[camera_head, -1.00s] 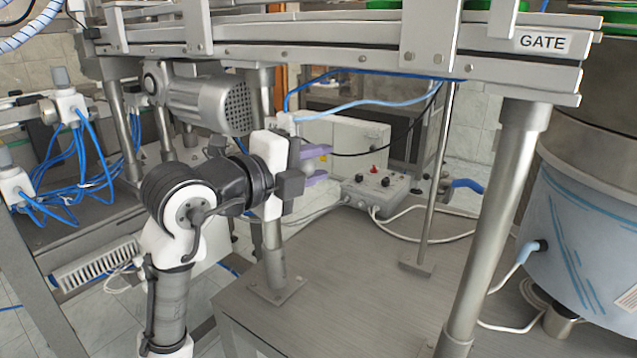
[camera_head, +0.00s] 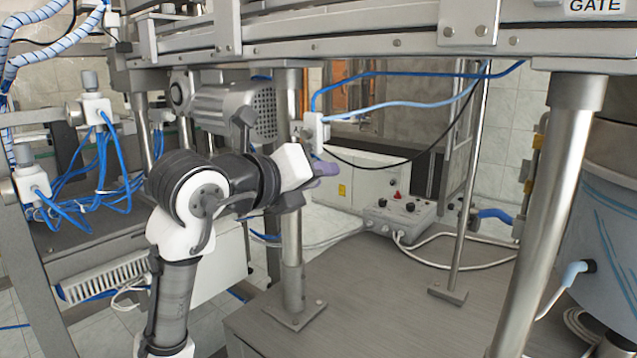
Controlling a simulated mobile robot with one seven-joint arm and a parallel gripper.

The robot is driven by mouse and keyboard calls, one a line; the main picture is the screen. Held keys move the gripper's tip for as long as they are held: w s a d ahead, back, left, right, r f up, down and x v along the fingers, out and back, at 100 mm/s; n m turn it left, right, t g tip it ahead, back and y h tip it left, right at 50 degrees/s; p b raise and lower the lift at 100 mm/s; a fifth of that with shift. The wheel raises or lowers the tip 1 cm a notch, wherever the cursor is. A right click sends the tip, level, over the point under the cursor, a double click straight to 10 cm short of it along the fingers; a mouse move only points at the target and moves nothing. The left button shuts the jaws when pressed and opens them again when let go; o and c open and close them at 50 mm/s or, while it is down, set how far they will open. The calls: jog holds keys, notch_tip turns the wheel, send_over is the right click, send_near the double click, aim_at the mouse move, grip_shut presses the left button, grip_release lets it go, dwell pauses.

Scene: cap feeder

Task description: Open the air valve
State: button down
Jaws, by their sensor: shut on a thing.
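The air valve appears to be the small white block (camera_head: 316,131) on the post under the conveyor, with blue hoses running from it. Its lower part is hidden behind my gripper. My gripper (camera_head: 326,169) has purple fingers and reaches in from the left, just below the block. The fingers are close together and shut on a part of the valve, which they hide from view. The white gripper body is tilted.
The conveyor rail (camera_head: 370,42) runs above my arm, with a grey motor (camera_head: 235,108) behind it. A control box (camera_head: 398,214) with knobs stands on the grey table (camera_head: 370,295). Steel posts (camera_head: 555,200) stand on the right. White valve blocks with blue hoses (camera_head: 97,110) are at left.

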jog(key=shift+w+a+m, duration=0.15)
jog(key=shift+a+m, duration=0.05)
jog(key=shift+m, duration=0.1)
dwell(0.4)
jog(key=c, duration=1.1)
grip_release()
jog(key=v, duration=1.4)
jog(key=shift+d, duration=0.15)
